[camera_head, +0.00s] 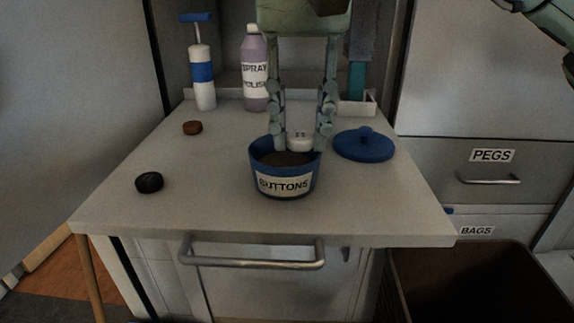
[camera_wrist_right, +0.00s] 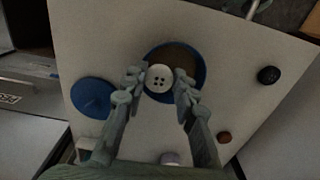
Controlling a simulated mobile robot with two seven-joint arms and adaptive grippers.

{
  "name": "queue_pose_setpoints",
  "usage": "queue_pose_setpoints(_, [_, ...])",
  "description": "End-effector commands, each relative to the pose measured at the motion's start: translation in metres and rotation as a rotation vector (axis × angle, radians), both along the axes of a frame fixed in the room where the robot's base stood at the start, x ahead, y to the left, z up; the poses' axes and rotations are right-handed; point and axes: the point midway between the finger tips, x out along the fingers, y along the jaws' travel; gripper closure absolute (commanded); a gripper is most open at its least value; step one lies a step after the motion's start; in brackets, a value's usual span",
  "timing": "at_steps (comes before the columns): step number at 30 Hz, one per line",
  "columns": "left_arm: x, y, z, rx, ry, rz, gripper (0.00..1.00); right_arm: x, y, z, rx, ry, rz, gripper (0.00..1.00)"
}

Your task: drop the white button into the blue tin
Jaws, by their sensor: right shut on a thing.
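The white button (camera_head: 300,142) is held between the fingers of my right gripper (camera_head: 301,140), which is shut on it. In the right wrist view the button (camera_wrist_right: 159,78) shows several holes and lies between the fingertips (camera_wrist_right: 159,84), overlapping the near part of the tin's opening. The blue tin (camera_head: 262,178), labelled BUTTONS, stands upright and open on the white worktop; its rim also shows in the right wrist view (camera_wrist_right: 203,72). The button appears above the tin's back rim in the head view. My left gripper is not in view.
The blue lid (camera_head: 364,146) lies right of the tin. A black button (camera_head: 149,182) and a brown button (camera_head: 192,128) lie to the left. A dark bin (camera_head: 480,262) is at front right.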

Motion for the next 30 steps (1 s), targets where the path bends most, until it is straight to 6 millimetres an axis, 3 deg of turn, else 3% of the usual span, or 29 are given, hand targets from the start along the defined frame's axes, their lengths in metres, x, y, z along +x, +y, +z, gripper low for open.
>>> queue_pose_setpoints(2, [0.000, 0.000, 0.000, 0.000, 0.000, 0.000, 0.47, 0.000, 0.000, 0.000, 0.000, 0.000, 0.000, 0.85])
queue_pose_setpoints(3, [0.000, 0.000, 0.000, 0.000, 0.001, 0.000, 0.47, 0.000, 0.000, 0.000, 0.000, 0.000, 0.000, 0.70])
queue_pose_setpoints(9, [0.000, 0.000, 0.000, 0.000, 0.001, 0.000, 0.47, 0.000, 0.000, 0.000, 0.000, 0.000, 0.000, 0.48])
queue_pose_setpoints(20, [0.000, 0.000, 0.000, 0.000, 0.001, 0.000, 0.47, 0.000, 0.000, 0.007, 0.000, -0.002, -0.001, 0.48])
queue_pose_setpoints(23, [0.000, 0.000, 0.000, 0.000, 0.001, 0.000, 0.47, 0.000, 0.000, 0.020, 0.000, -0.003, -0.001, 0.48])
queue_pose_setpoints(30, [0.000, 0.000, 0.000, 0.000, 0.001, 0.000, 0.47, 0.000, 0.000, 0.073, 0.000, -0.006, -0.004, 0.48])
